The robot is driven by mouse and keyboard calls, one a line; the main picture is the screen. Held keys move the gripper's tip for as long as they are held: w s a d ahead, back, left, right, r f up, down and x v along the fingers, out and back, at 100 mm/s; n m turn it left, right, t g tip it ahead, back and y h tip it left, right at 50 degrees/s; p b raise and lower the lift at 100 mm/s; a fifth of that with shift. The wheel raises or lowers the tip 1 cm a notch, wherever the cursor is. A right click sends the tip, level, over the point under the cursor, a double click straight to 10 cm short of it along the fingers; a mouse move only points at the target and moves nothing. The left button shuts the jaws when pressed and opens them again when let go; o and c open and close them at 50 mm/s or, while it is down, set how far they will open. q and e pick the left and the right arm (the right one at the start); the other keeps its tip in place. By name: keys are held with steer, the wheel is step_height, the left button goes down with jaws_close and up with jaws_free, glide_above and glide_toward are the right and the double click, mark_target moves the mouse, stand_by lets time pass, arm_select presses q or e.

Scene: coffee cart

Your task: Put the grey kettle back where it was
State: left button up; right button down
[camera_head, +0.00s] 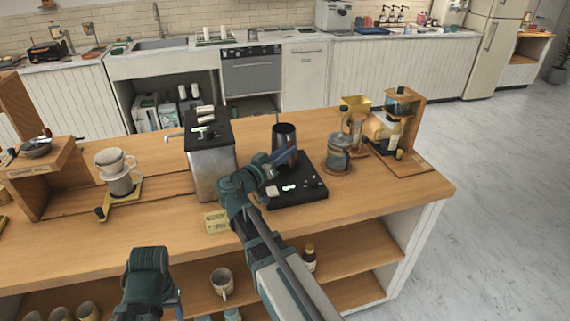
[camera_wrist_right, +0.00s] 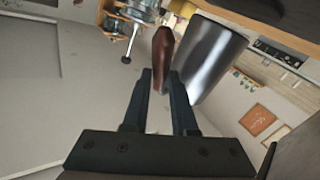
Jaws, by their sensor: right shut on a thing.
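The grey kettle (camera_head: 284,137) stands upright at the back edge of a flat black base (camera_head: 312,194) on the wooden counter. I cannot tell whether its bottom touches the base or hangs just above it. My right gripper (camera_head: 288,154) reaches in from the front and is shut on the kettle's handle. In the right wrist view the shiny kettle body (camera_wrist_right: 211,58) and its brown handle (camera_wrist_right: 162,55) show beyond the fingers (camera_wrist_right: 160,80). Part of my left arm shows at the lower left in the head view; its gripper is not clearly visible.
A metal box with a black top (camera_head: 210,165) stands left of the kettle. A glass jar (camera_head: 339,152) and a wooden stand (camera_head: 410,160) are to its right. A dripper on a cup (camera_head: 119,175) is farther left.

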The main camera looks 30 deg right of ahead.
step_height(320, 180, down, 3)
steer(key=shift+b, duration=1.1)
steer(key=shift+r, duration=0.15)
steer(key=c, duration=0.7)
jaws_free()
steer(key=shift+r, duration=0.1)
steer(key=v, duration=1.2)
